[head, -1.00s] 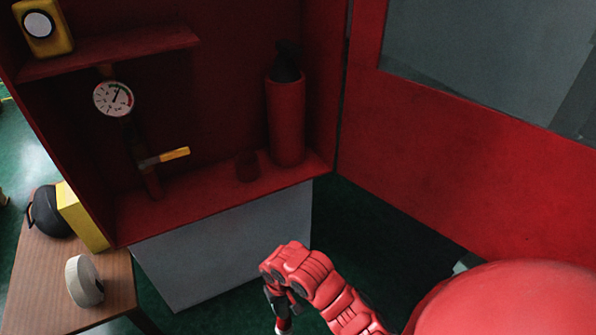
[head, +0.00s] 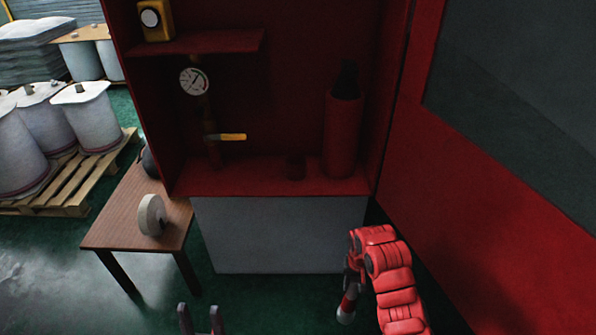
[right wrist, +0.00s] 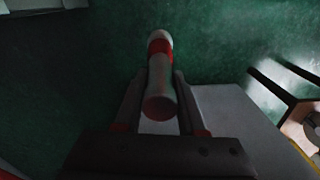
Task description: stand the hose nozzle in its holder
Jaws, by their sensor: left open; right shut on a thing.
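The hose nozzle (head: 346,306), pale with a red band, hangs from my right gripper (head: 351,284) in front of the cabinet and below its floor level. In the right wrist view the nozzle (right wrist: 161,78) sits between the two fingers, its white end pointing away and its red end towards the camera. The right gripper is shut on it. My left gripper (head: 200,321) is open and empty at the bottom edge.
The red cabinet (head: 270,184) holds an extinguisher (head: 342,134), a gauge (head: 194,81), a yellow-handled valve (head: 231,137) and a shelf with a yellow box (head: 155,20). Its open door (head: 425,150) stands right. A wooden table (head: 120,225) with a pale roll (head: 151,215) stands left.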

